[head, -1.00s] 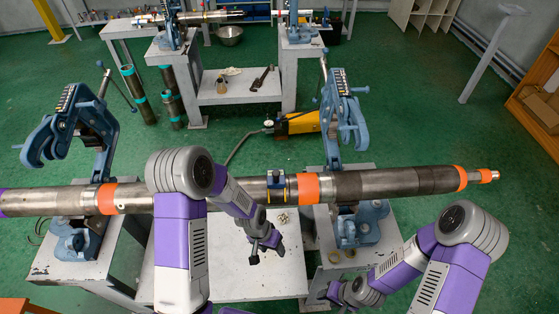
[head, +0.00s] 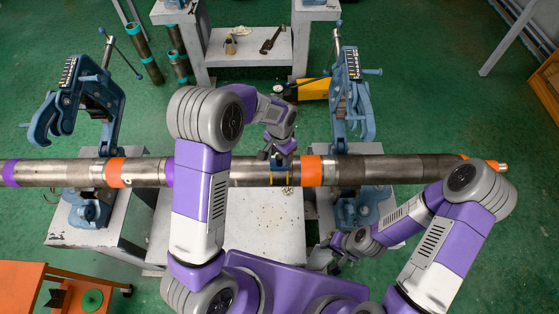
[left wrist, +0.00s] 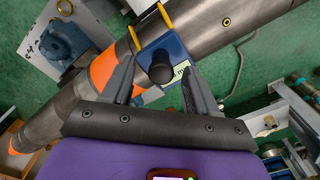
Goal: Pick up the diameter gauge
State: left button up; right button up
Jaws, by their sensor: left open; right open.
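The diameter gauge is a blue block with a black knob and yellow hoops; it sits on the long steel pipe (head: 400,169), just left of an orange band. In the head view it is partly covered by my left gripper (head: 276,153), but its blue body (head: 280,163) shows below. In the left wrist view the gauge (left wrist: 174,45) lies between the two open fingers of my left gripper (left wrist: 160,68), with the knob facing the camera. Whether a finger touches it I cannot tell. My right gripper (head: 342,246) is low beside the right vise, open and empty.
Two blue pipe vises, the left (head: 85,100) and right (head: 352,100), stand on grey stands with the pipe across them. A grey table (head: 260,235) lies below the pipe. An orange cart (head: 25,285) stands at lower left, and a yellow pump (head: 313,89) behind.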

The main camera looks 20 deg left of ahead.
pick_arm(q)
jog(key=shift+w+f, duration=0.1)
jog(key=shift+f, duration=0.55)
jog(key=shift+r, duration=0.1)
grip_shut()
dwell(0.9)
